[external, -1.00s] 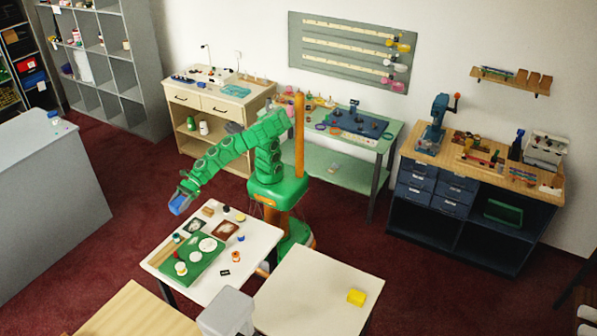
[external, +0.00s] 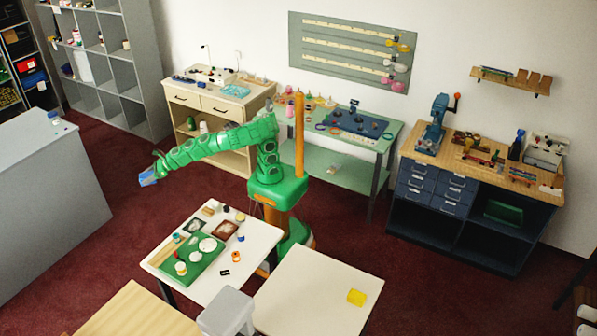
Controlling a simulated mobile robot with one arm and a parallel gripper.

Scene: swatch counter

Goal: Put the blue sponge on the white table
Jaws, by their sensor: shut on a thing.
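The blue sponge (external: 148,178) is at the end of my green arm, to the left in the external view. My gripper (external: 156,171) is shut on it and holds it in the air, over the red floor between the grey counter and the nearer tables. Two white tables stand in front of my base. One white table (external: 222,286) carries a green mat and several small items. The other white table (external: 300,300), to its right, holds only a yellow block. The fingers are too small to see in detail.
The green mat (external: 172,262) with pots fills much of the left white table. A yellow block (external: 357,297) lies on the right one. A grey bin (external: 226,310) stands between them at the front. A grey counter (external: 45,200) is at the left.

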